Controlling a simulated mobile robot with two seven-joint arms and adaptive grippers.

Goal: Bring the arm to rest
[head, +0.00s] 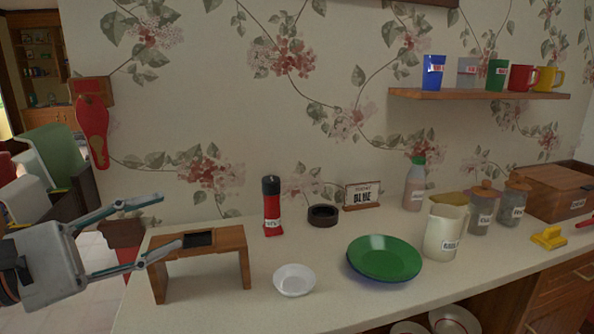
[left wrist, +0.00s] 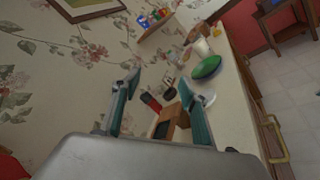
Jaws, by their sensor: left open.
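My left gripper (head: 155,230) comes in from the left of the head view. Its two fingers are spread apart with nothing between them. It is left of and partly in front of the small wooden stand (head: 213,240), above the counter's left end. My right gripper is in neither view.
On the counter (head: 215,312) are a red bottle (head: 272,212), a white bowl (head: 294,280), a green plate (head: 385,257), a jug (head: 444,228), jars (head: 482,212) and a wooden box (head: 557,190). Cups stand on a wall shelf (head: 480,94). A red holder (head: 93,120) hangs on the wall above the gripper.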

